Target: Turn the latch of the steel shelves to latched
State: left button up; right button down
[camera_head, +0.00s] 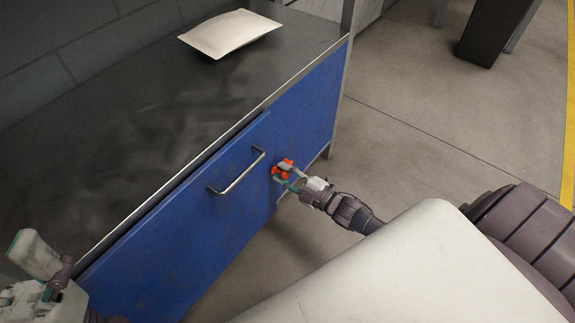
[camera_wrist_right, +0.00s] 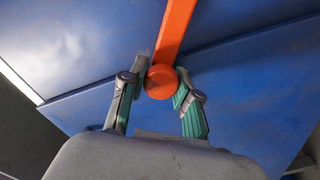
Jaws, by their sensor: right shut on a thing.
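The orange latch (camera_head: 286,163) is on the blue front of the steel shelves (camera_head: 185,205), to the right of the metal handle. In the right wrist view the latch (camera_wrist_right: 174,32) is an orange bar running up from a round orange knob (camera_wrist_right: 161,81). My right gripper (camera_head: 283,177) is at the latch; its two fingers stand on either side of the knob in the right wrist view (camera_wrist_right: 161,76), shut on it. My left gripper (camera_head: 40,268) is at the lower left, by the cabinet's near end; its fingers are not clear.
A bent metal handle (camera_head: 237,171) sticks out of the blue panel close to the latch. A pale flat packet (camera_head: 229,33) lies on the dark top (camera_head: 130,105). A dark object (camera_head: 495,30) stands at the upper right. The concrete floor (camera_head: 430,100) right of the shelves is clear.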

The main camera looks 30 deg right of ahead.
jog(key=shift+s+a+f+n, duration=0.1)
jog(key=shift+a+f+n, duration=0.1)
jog(key=shift+f+n, duration=0.25)
jog(key=shift+s+a+f+n+b, duration=0.1)
jog(key=shift+a+f+n+b, duration=0.15)
jog(key=shift+f+n+b, duration=0.5)
jog(key=shift+s+a+f+n+b, duration=0.15)
jog(key=shift+f+n+b, duration=0.35)
jog(key=shift+n, duration=0.75)
jog(key=shift+a+f+n+b, duration=0.1)
jog(key=shift+f+n+b, duration=0.1)
jog(key=shift+f+n, duration=0.8)
jog(key=shift+r+n, duration=0.25)
jog(key=shift+n, duration=0.1)
jog(key=c, duration=0.8)
grip_release()
send_near(271, 181)
jog(key=v, duration=0.5)
jog(key=shift+s+d+f, duration=0.2)
jog(key=shift+s+d, duration=0.05)
jog(key=shift+s, duration=0.05)
